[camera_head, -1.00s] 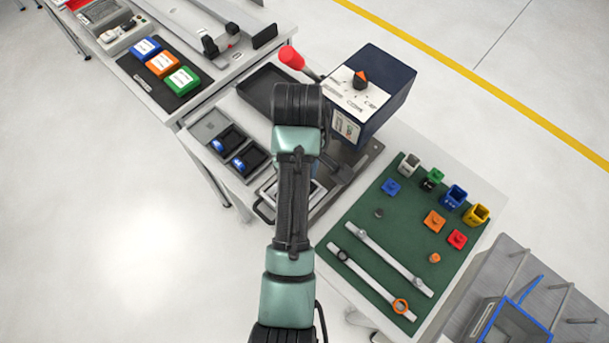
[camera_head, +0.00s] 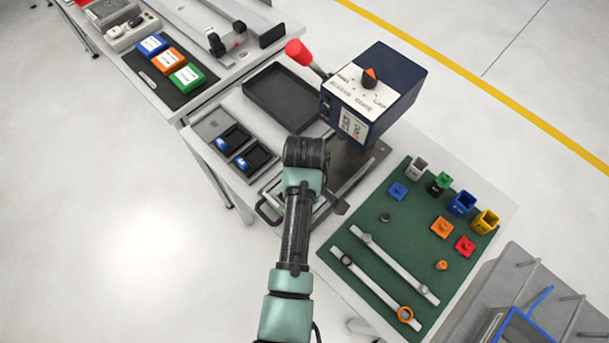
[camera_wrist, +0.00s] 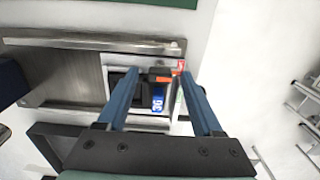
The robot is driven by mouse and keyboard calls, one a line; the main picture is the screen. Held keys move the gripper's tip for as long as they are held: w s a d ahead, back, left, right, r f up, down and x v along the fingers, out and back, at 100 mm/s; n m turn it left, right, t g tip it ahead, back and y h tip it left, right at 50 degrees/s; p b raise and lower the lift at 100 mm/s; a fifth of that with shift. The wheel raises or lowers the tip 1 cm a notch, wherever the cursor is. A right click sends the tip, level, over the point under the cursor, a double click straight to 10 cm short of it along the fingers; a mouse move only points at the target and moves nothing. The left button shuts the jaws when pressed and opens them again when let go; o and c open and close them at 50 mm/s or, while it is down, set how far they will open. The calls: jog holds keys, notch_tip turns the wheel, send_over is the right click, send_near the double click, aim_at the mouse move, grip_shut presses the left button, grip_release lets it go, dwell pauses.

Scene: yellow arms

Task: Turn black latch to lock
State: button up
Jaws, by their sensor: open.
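In the wrist view my gripper (camera_wrist: 160,78) is open, its two blue fingers spread above a metal fixture (camera_wrist: 70,75). Between and beneath the fingers is a small black part with an orange top (camera_wrist: 160,76) and a blue label on its near side. I cannot tell whether this is the black latch or whether it touches a finger. In the head view the fixture's metal plate (camera_head: 352,160) lies in front of the dark blue box, with a black loop handle (camera_head: 264,212) at its left front. My wrist covers the fixture's middle and hides the fingers and any latch there.
The dark blue box (camera_head: 392,80) with an orange-marked knob and a red-tipped lever (camera_head: 298,53) stands behind the fixture. An empty black tray (camera_head: 282,97) lies behind my wrist. A green mat (camera_head: 375,222) with small coloured parts is on the right. Two dark slots (camera_head: 243,150) are left.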

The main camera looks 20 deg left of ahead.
grip_shut()
dwell(0.4)
jog(key=shift+m, duration=0.3)
jog(key=m+p, duration=0.2)
jog(key=m, duration=0.1)
jog(key=shift+r+m, duration=0.1)
jog(key=shift+m, duration=0.2)
jog(key=m+p, duration=0.2)
jog(key=m, duration=0.2)
jog(key=m+p, duration=0.1)
jog(key=m, duration=0.4)
jog(key=m+p, duration=0.1)
jog(key=m, duration=0.3)
jog(key=shift+w+m, duration=0.1)
jog(key=shift+m, duration=0.2)
